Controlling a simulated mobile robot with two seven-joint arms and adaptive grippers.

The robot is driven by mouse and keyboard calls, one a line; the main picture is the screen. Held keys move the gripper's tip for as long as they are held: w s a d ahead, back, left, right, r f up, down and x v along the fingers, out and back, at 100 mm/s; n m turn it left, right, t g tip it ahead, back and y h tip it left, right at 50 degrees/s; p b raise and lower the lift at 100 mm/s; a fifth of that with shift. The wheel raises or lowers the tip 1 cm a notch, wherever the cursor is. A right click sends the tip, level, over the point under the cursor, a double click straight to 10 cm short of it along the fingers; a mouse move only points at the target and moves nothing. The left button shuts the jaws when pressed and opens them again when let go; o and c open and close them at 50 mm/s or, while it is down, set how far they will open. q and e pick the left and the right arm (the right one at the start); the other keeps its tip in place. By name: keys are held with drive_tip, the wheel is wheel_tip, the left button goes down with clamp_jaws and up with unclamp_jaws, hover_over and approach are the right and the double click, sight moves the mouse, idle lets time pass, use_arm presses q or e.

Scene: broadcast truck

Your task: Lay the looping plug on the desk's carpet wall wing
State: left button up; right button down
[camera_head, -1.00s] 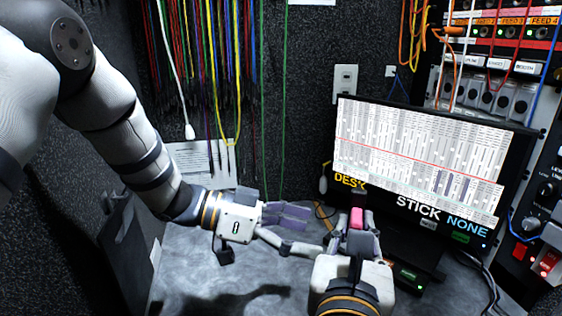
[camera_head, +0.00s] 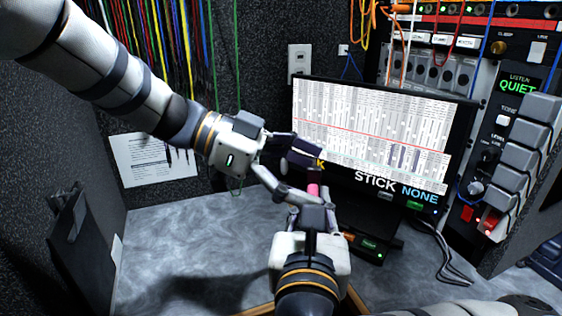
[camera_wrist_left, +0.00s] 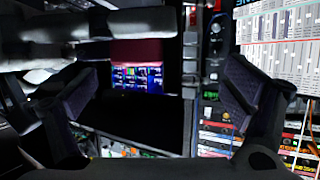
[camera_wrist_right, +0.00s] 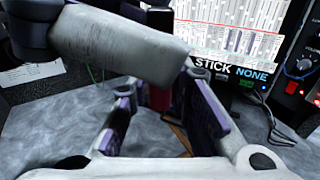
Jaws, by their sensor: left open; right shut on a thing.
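A pink-red piece (camera_head: 313,189) stands upright between the fingers of my right gripper (camera_head: 313,203), which is shut on it above the desk. I take it for the plug; its full shape is hidden. It shows dark red in the right wrist view (camera_wrist_right: 160,98) and maroon in the left wrist view (camera_wrist_left: 136,51). My left gripper (camera_head: 306,172) is open, with its fingers close to the top of the piece; I cannot tell whether they touch it. The grey desk (camera_head: 165,240) has a bare stretch at the left, beside the carpeted wall (camera_head: 45,155).
A monitor (camera_head: 375,135) stands behind the grippers, with a small dark box (camera_head: 370,246) in front of it. Cables (camera_head: 435,250) lie at the right. A dark holder (camera_head: 75,235) hangs on the left wall. Paper (camera_head: 150,160) is on the back wall.

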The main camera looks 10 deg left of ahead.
use_arm(q)
drive_tip(key=shift+d, duration=0.15)
drive_tip(key=c, duration=1.6)
drive_tip(key=shift+w, duration=0.1)
drive_tip(key=shift+c, duration=0.4)
drive_tip(key=shift+c, duration=0.6)
use_arm(e)
drive_tip(key=c, duration=1.5)
unclamp_jaws()
drive_tip(key=shift+c, duration=0.2)
drive_tip(key=shift+o, duration=0.6)
